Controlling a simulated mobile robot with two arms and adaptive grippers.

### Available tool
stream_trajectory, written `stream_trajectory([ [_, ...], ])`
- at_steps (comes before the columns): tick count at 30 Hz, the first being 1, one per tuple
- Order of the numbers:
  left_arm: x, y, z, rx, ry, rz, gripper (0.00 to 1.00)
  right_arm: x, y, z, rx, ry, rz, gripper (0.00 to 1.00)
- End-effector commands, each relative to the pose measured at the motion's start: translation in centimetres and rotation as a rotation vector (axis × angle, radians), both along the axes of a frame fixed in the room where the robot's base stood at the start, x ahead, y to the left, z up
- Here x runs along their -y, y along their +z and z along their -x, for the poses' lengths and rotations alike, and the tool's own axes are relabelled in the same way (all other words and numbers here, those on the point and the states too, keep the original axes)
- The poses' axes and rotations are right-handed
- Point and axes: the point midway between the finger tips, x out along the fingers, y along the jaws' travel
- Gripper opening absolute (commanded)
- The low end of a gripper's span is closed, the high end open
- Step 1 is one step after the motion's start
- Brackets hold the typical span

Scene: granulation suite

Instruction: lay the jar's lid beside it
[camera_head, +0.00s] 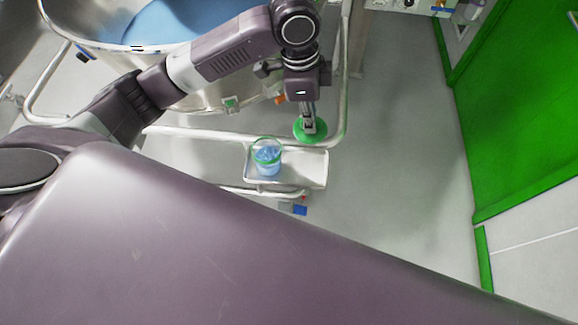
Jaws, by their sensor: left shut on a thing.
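The jar (267,160) is clear with a green band and blue contents. It stands upright without a lid at the left part of a small pale tray (310,173). My left gripper (309,130) is shut on the green round lid (323,134). It points down and holds the lid to the right of the jar, near the tray's far right corner. I cannot tell whether the lid touches the tray. My right gripper is out of view.
A large steel vessel (100,28) with blue inside stands at the upper left, with a tubular rail (200,132) around it. Open grey floor (410,150) lies to the right of the tray. A green door (525,110) is at the far right.

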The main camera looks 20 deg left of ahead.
Motion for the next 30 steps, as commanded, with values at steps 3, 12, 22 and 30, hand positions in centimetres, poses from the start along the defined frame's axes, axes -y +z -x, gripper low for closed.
stream_trajectory([
  [3,0.0,-1.7,0.1,-0.004,-0.014,-0.001,0.00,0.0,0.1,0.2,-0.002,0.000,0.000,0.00],
  [12,-0.1,-9.5,0.2,-0.006,-0.013,-0.002,0.00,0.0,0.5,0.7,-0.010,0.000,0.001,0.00],
  [22,0.0,-15.4,0.0,0.000,-0.013,-0.001,0.00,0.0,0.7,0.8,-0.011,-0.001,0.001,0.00],
  [30,0.0,-18.8,0.1,-0.003,-0.012,-0.001,0.00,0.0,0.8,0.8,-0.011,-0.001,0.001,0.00],
])
